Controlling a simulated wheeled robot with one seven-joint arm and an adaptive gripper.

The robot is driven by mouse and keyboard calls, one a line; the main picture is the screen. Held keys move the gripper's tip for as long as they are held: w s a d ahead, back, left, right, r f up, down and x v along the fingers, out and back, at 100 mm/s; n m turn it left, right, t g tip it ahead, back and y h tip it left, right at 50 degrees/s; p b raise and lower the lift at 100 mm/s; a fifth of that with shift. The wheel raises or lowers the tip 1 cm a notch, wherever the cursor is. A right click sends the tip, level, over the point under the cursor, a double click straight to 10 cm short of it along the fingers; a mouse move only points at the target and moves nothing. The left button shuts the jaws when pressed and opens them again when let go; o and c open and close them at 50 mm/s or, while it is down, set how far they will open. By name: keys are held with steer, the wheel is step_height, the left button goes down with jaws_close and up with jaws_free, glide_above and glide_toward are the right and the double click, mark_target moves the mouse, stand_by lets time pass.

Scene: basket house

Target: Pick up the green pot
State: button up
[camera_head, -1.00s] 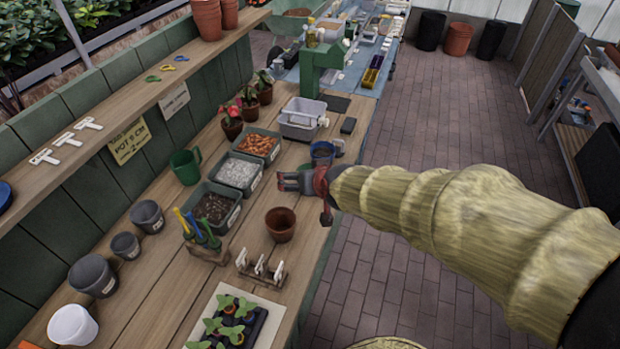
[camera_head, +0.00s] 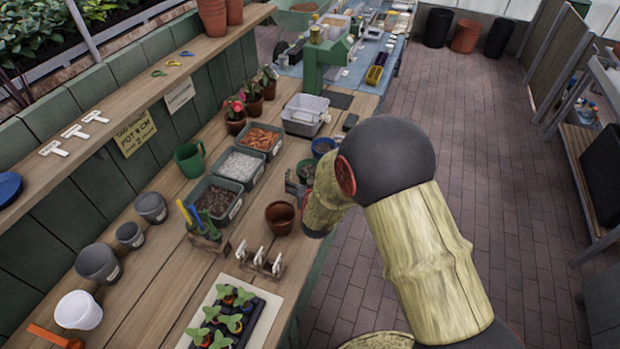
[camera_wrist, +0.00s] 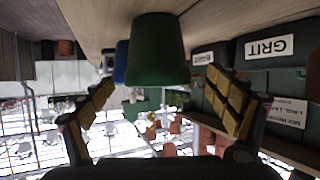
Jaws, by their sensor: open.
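The green pot (camera_wrist: 156,50) shows large in the wrist view, which is upside down. It stands upright on the wooden bench, its wider rim toward the bottom of the picture. My gripper (camera_wrist: 159,84) is open, with one yellow-padded finger on each side of the pot's line and clear space beside it. I cannot tell how far the fingertips are from the pot. In the head view my gripper (camera_head: 293,186) is low over the bench's right edge, partly hidden by my arm. The green pot is largely hidden there.
A blue pot (camera_head: 323,147) stands close behind; a terracotta pot (camera_head: 280,217) stands in front of my gripper. Trays of grit (camera_head: 241,166) and bark (camera_head: 262,138), plus a green mug (camera_head: 188,159), are to the left. White labels in a wooden holder (camera_head: 260,262) stand nearer.

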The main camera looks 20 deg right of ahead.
mark_target(309, 164)
steer(key=x, duration=0.4)
steer(key=shift+d+r+b, duration=0.1)
steer(key=shift+d+b, duration=0.1)
steer(key=shift+b, duration=0.15)
steer(key=shift+c, duration=0.7)
steer(key=c, duration=1.1)
steer(key=shift+c, duration=1)
steer(key=shift+r, duration=0.15)
